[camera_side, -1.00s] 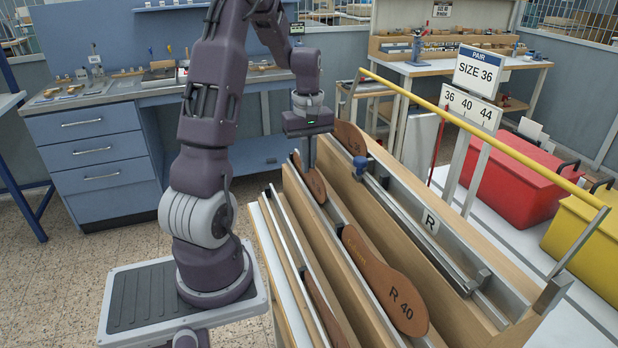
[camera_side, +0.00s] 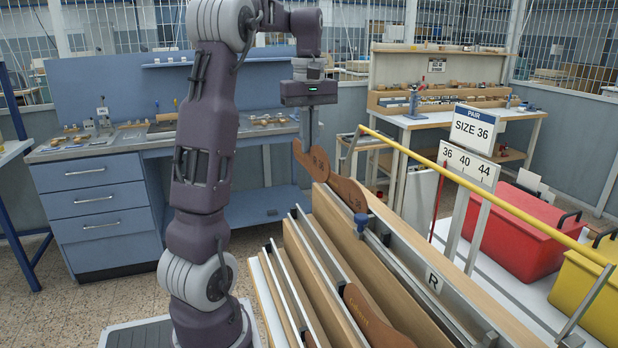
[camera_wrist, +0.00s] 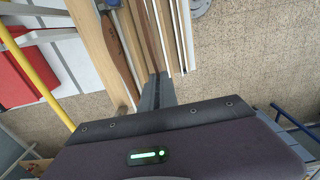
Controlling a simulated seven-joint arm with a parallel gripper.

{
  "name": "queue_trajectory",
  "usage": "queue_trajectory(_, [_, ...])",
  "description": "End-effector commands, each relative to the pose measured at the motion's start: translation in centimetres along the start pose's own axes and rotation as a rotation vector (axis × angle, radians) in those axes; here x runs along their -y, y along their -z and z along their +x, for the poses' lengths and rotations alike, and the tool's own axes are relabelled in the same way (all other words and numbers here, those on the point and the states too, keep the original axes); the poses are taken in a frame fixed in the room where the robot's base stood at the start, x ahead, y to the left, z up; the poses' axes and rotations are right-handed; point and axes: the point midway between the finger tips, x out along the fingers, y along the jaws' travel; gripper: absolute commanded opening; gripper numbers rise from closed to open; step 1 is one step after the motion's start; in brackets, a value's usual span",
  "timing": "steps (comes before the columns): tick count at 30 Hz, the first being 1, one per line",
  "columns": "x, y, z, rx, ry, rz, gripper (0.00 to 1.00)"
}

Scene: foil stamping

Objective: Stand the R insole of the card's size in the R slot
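My gripper (camera_side: 309,148) is shut on a brown insole (camera_side: 318,166) and holds it up above the rack; its small lettering seems to begin with R, but I cannot read the size surely. In the wrist view the fingers (camera_wrist: 155,92) point down toward the rack. The size card (camera_side: 473,129) reads PAIR, SIZE 36. An insole marked L 36 (camera_side: 346,195) stands in the back rail, just right of the held one. The R slot's label (camera_side: 433,281) is on the same rail, nearer the camera; the rail (camera_side: 400,245) beside it looks empty.
Another brown insole (camera_side: 368,318) stands in a front row of the slanted wooden rack (camera_side: 345,262). A yellow bar (camera_side: 480,185), a 36-40-44 scale (camera_side: 467,167) and red (camera_side: 520,225) and yellow bins flank the right side.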

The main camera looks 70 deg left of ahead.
Motion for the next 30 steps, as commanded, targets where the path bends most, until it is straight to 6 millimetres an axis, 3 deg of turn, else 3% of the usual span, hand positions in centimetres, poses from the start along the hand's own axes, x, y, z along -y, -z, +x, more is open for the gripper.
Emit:
queue_trajectory(3, [-0.1, 0.1, -2.7, -0.003, -0.001, 0.000, 0.00])
queue_trajectory(9, [0.0, 0.0, -6.0, -0.002, 0.000, 0.000, 0.00])
queue_trajectory(17, [-4.1, -5.1, -5.7, 0.009, 0.010, 0.009, 0.00])
queue_trajectory(23, [-7.7, -11.9, -5.7, 0.012, 0.020, 0.014, 0.00])
queue_trajectory(30, [-10.1, -23.1, -5.7, 0.010, 0.040, 0.013, 0.00])
